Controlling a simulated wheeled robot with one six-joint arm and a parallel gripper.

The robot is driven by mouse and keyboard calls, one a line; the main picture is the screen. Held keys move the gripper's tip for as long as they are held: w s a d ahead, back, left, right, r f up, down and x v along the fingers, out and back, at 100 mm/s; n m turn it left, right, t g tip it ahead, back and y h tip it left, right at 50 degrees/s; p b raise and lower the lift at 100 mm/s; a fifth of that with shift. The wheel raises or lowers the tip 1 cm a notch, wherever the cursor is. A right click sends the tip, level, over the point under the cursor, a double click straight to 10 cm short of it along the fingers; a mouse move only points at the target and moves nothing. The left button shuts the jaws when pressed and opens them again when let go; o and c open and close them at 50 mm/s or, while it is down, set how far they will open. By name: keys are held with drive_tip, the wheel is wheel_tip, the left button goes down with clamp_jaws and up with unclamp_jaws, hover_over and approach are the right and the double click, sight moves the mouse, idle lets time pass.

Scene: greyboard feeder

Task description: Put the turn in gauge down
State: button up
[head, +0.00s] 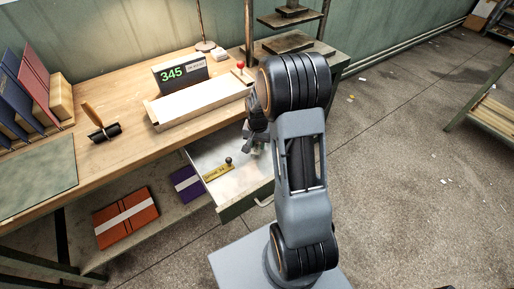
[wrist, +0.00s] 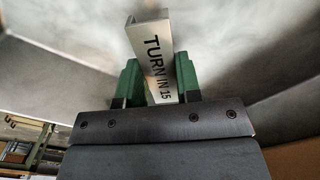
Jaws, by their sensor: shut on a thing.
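The turn in gauge (wrist: 153,62) is a silver-grey metal bar with black lettering that reads "TURN IN 15". In the wrist view it stands between the green fingers of my gripper (wrist: 158,84), which is shut on it. In the head view my gripper (head: 257,142) is low over the right part of the open drawer (head: 238,206), partly hidden behind my arm. I cannot make out the gauge there, nor tell whether it touches the drawer floor. A yellow gauge (head: 217,173) with a black knob near it lies in the left part of the drawer.
The wooden bench (head: 110,160) above the drawer holds a long white-topped tray (head: 200,105), a display reading 345 (head: 180,73), a roller (head: 104,133) and binders (head: 30,85). Orange (head: 126,217) and purple (head: 186,182) packets lie on the shelf below.

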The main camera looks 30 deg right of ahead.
drive_tip(key=shift+f, duration=1.2)
drive_tip(key=shift+a+f, duration=0.1)
drive_tip(key=shift+f+b, duration=0.15)
drive_tip(key=shift+b, duration=0.15)
drive_tip(key=o, duration=1)
